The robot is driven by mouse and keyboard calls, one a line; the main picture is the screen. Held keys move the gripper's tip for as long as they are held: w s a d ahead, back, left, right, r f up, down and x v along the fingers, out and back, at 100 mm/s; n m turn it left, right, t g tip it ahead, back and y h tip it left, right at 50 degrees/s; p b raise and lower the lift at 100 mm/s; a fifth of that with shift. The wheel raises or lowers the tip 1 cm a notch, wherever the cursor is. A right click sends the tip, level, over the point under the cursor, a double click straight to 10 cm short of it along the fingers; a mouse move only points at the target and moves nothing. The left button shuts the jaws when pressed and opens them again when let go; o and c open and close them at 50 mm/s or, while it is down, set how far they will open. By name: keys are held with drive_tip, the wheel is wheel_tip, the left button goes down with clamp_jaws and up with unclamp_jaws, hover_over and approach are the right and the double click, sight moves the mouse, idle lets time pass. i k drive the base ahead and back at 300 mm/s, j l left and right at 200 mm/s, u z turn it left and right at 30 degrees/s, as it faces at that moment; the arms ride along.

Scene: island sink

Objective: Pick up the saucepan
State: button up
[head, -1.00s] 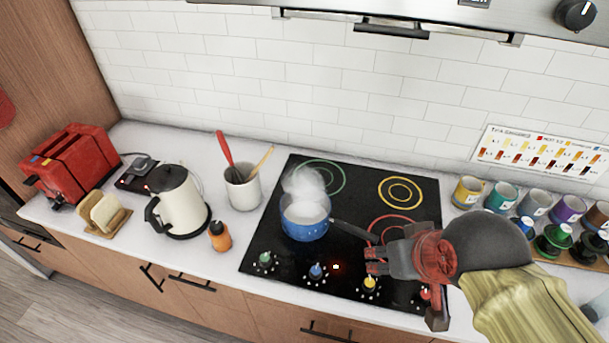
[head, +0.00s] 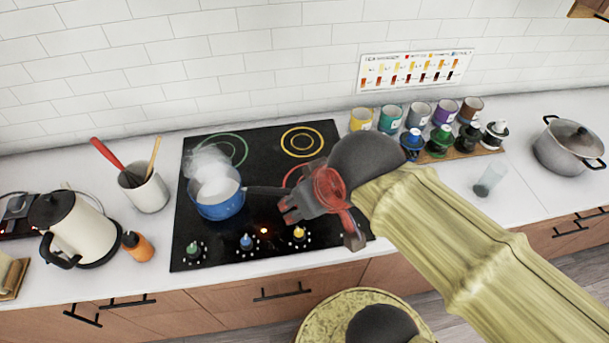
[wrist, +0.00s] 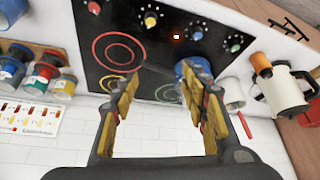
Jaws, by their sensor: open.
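The blue saucepan (head: 218,207) sits on the left front burner of the black cooktop, with pale steam over it. Its dark handle (head: 266,190) points right toward my gripper (head: 288,207). My gripper is open and empty, near the handle's end over the cooktop. In the wrist view my gripper (wrist: 160,90) shows its two yellow-padded fingers spread apart. The handle (wrist: 160,72) shows between and beyond them, and the saucepan (wrist: 190,68) is partly hidden behind the right finger. I cannot tell exactly how far the fingers are from the handle.
A utensil crock (head: 147,192), cream kettle (head: 75,228) and orange bottle (head: 135,244) stand left of the cooktop (head: 190,255). Several paint-like cups (head: 418,115) and small jars, a glass (head: 489,180) and a lidded grey pot (head: 568,145) stand to the right.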

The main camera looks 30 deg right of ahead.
sight(219, 207)
drive_tip(key=z, duration=1.85)
drive_tip(key=u, duration=2.2)
drive_tip(key=k+j+z, duration=0.1)
drive_tip(key=k+z, duration=0.35)
drive_tip(key=k+l+z, duration=0.15)
drive_tip(key=k+z, duration=0.3)
drive_tip(key=k, duration=0.15)
drive_tip(key=i+j, duration=0.35)
drive_tip(key=i+l+z, duration=0.05)
